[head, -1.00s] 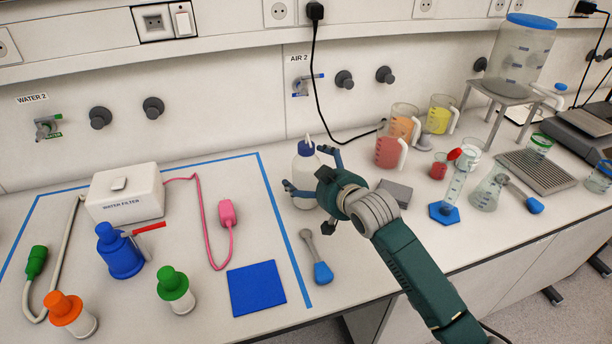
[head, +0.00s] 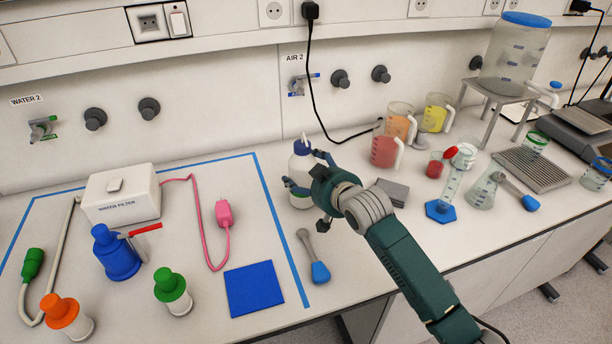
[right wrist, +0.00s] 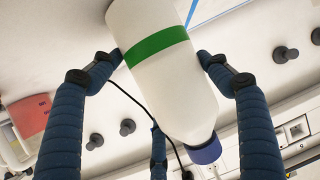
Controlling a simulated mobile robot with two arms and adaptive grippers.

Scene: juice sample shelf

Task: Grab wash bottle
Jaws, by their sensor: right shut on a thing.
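The wash bottle (head: 300,165) is white with a blue cap and a pale spout. It stands upright on the bench, just right of the blue tape line, below the AIR 2 tap. My right gripper (head: 302,172) is shut on the bottle from its right side; the fingers partly cover its body. In the right wrist view the bottle (right wrist: 165,75) shows a green band and its blue cap, with blue fingers (right wrist: 160,70) on both sides of it. I cannot tell whether its base has left the bench. My left gripper is not in view.
Beakers with red (head: 385,151), orange and yellow liquid stand to the right. A grey block (head: 393,192) lies by my right arm. A blue-bulbed dropper (head: 318,268) lies in front of the bottle. A water filter (head: 121,196) and capped bottles stand to the left.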

